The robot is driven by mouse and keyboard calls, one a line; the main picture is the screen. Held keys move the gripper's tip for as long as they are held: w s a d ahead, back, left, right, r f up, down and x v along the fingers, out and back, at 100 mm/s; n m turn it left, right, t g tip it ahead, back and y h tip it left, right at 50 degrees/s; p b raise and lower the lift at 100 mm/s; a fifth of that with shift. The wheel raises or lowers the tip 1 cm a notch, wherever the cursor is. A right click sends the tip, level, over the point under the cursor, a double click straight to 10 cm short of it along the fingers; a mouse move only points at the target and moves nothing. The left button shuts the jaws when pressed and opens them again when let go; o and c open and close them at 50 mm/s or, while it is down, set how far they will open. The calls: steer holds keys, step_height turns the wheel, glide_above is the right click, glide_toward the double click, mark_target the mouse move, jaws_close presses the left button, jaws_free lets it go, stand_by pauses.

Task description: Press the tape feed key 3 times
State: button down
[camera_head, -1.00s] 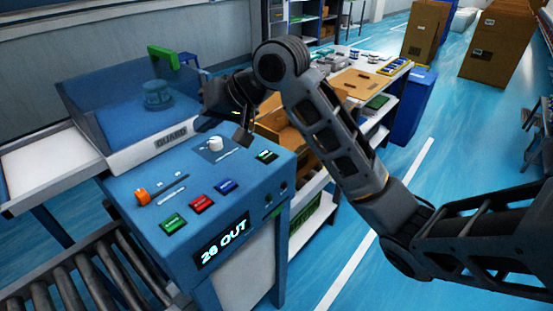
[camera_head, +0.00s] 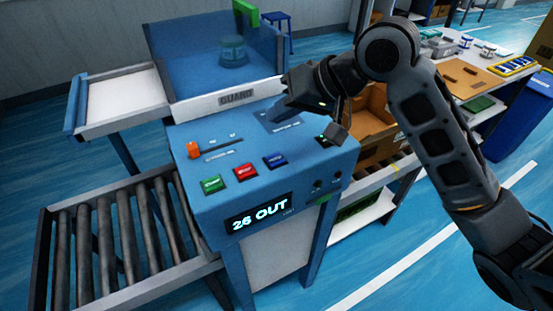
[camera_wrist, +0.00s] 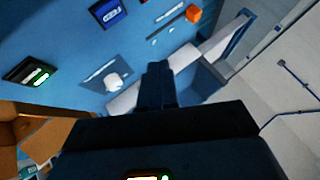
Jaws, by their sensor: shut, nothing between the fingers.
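A blue machine panel (camera_head: 215,142) carries several keys: green (camera_head: 212,184), red (camera_head: 245,172) and blue (camera_head: 275,160). A dark key with a green-lit mark (camera_head: 322,139) is farther right, partly hidden by my wrist; it also shows at left in the wrist view (camera_wrist: 28,74). Key lettering is too small to read, so I cannot tell which is tape feed. My gripper (camera_head: 281,112) is shut and empty, over the panel's back right near the guard. In the wrist view its fingers (camera_wrist: 157,72) are beside the white knob (camera_wrist: 115,80). Contact with the panel cannot be told.
The panel's display (camera_head: 258,212) reads "26 OUT". An orange knob (camera_head: 193,150) is at panel left. A clear blue guard (camera_head: 200,65) stands behind. A roller conveyor (camera_head: 120,235) is at left, and a cardboard box (camera_head: 375,120) stands right of the panel.

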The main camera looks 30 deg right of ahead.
mark_target(280, 160)
steer(key=shift+f+b, duration=3.15)
steer(key=shift+f, duration=0.85)
steer(key=shift+f, duration=0.4)
steer(key=shift+f+b, duration=0.4)
steer(key=shift+b, duration=0.1)
steer(key=shift+r, duration=0.1)
steer(key=shift+r+p, duration=0.7)
steer(key=shift+p, duration=0.05)
steer(key=shift+r+p, duration=2.25)
steer(key=shift+r, duration=0.25)
